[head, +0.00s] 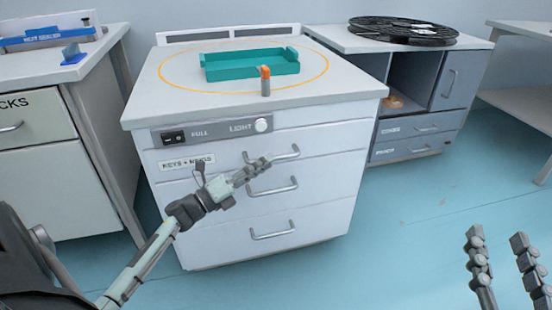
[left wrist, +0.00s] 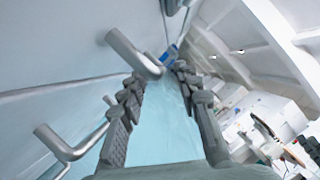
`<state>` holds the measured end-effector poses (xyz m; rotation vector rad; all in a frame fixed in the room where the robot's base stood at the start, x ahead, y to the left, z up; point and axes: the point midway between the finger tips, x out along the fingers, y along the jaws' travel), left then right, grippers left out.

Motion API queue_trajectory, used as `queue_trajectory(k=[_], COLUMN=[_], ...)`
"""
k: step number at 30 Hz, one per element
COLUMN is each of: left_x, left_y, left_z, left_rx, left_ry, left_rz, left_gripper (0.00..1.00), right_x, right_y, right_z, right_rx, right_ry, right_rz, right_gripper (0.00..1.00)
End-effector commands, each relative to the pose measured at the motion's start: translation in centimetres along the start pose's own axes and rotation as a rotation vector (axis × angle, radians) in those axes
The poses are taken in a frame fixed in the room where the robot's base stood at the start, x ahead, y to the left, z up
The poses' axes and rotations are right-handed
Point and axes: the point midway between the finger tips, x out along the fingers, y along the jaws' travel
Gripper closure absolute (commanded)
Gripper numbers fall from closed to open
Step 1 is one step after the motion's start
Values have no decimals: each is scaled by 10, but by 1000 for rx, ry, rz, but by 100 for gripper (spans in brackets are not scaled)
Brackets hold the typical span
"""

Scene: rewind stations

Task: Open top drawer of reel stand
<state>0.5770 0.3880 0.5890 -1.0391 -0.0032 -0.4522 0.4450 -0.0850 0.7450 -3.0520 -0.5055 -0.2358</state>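The white cabinet (head: 300,205) in the middle has three stacked drawers, all closed. Its top drawer (head: 225,168) carries a "KEYS" label and a silver bar handle (head: 287,153). My left gripper (head: 262,165) is open in front of this drawer, its tips close to that handle. In the left wrist view a bar handle (left wrist: 132,50) reaches toward the gap between the open fingertips (left wrist: 160,72); I cannot tell whether they touch. My right gripper (head: 497,240) is open and empty at the lower right, over the floor.
The cabinet top holds a teal tray (head: 250,66) and an orange-tipped grey object (head: 265,82). A grey cabinet (head: 415,135) with a black reel (head: 403,30) stands at right, another bench (head: 40,115) at left. Blue floor (head: 410,240) is clear in front.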

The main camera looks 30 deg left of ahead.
Motion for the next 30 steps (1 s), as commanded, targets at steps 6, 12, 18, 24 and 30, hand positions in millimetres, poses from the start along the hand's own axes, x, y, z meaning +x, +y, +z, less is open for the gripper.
queue_trajectory(k=[6, 12, 18, 24, 30], left_x=[28, 34, 34, 33, 33], left_y=[0, 1, 1, 1, 0], left_z=[0, 0, 0, 0, 0], left_rx=[0, -2, -2, -2, -2], left_ry=[-1, -2, -2, -2, -2], left_rz=[0, 2, 2, 2, 2], left_gripper=[68, 68, 72, 97, 100], right_x=[0, 0, 0, 0, 0], right_y=[1, 1, 2, 2, 2], right_z=[2, 3, 3, 3, 3], right_rx=[-3, -3, -4, -4, -4], right_ry=[-11, -14, -14, -14, -15], right_rz=[2, 2, 2, 2, 2], right_gripper=[60, 60, 60, 60, 60])
